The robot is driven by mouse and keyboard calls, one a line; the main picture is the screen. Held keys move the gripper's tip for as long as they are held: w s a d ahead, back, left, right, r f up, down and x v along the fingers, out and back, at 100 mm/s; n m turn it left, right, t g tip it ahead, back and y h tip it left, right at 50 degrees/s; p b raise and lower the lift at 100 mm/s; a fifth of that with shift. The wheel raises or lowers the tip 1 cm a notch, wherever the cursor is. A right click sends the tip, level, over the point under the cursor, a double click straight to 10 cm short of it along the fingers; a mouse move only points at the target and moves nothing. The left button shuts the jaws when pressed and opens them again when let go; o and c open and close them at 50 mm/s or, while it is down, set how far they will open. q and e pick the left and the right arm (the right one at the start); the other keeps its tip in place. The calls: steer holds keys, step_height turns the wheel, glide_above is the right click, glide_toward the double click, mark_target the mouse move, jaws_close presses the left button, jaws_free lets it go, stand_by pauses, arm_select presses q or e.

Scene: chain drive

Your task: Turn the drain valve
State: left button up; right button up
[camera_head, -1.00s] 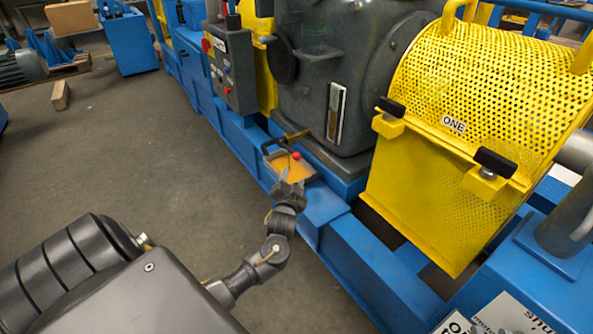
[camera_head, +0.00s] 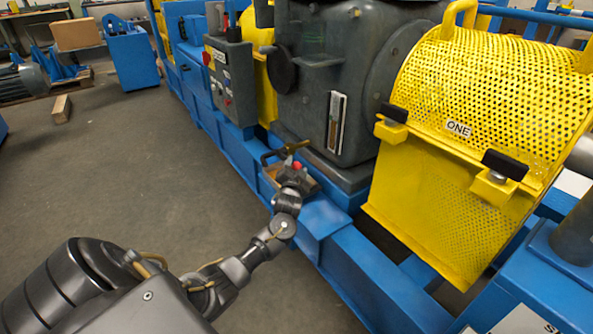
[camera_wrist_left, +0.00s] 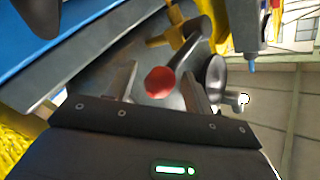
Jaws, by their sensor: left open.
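The drain valve shows as a small brass body (camera_head: 287,150) low on the dark gearbox, with a round red knob (camera_head: 297,166) by it. In the left wrist view the red knob (camera_wrist_left: 160,82) is large and lies between my two fingers, with brass parts (camera_wrist_left: 178,33) beyond it. My left gripper (camera_head: 292,164) is open at the valve, with a finger on each side of the knob. I cannot tell whether either finger touches it. The gripper partly hides the valve in the head view. My right gripper is not in view.
An orange-brown tray (camera_head: 270,171) sits on the blue frame (camera_head: 322,216) below the valve. The dark gearbox (camera_head: 375,65) stands close behind. A yellow perforated guard (camera_head: 495,90) is to the right, and a grey control box (camera_head: 230,82) to the left.

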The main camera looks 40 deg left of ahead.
arm_select(q)
steer(key=shift+w+a, duration=0.15)
steer(key=shift+w, duration=0.1)
jaws_close()
stand_by(0.3)
